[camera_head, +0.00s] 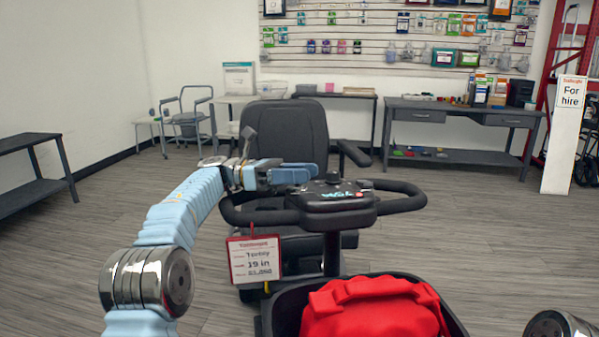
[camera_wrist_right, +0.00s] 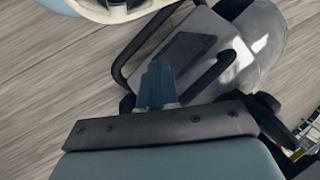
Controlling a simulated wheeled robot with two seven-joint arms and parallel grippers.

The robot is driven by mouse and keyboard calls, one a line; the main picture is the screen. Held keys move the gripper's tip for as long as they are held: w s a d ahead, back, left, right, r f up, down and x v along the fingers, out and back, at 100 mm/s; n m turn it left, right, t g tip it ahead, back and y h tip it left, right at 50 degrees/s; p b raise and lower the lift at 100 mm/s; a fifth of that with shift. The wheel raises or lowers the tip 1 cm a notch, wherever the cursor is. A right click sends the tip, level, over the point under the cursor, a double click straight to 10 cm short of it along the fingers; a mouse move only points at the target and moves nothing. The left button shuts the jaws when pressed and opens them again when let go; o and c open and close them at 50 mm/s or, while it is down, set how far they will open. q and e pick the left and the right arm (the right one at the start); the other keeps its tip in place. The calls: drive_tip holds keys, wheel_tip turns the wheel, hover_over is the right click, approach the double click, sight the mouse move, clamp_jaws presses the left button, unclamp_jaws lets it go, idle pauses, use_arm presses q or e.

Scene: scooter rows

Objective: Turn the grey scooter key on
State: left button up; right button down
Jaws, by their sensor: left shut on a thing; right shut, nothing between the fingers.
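The scooter is dark grey to black, with a seat (camera_head: 285,135) and a tiller console (camera_head: 335,205) between looped handlebars (camera_head: 405,204) in the head view. My left gripper (camera_head: 316,172) reaches in from the left, over the left handlebar, with its blue fingers at the back left of the console's top. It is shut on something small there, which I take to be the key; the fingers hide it. A black knob (camera_head: 333,178) stands on the console beside the fingertips. In the right wrist view my right gripper (camera_wrist_right: 157,68) is shut and empty, apart from anything.
A black basket (camera_head: 285,305) holding a red bag (camera_head: 375,308) is in front of the tiller. A price tag (camera_head: 254,259) hangs at the left handlebar. A bench (camera_head: 35,145), a desk (camera_head: 460,112) and a "For hire" post (camera_head: 563,150) stand farther off.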

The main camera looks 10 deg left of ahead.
use_arm(q)
drive_tip(key=o, duration=1)
drive_tip(key=shift+c, duration=0.2)
drive_tip(key=p+v, duration=0.3)
drive_tip(key=v, duration=0.9)
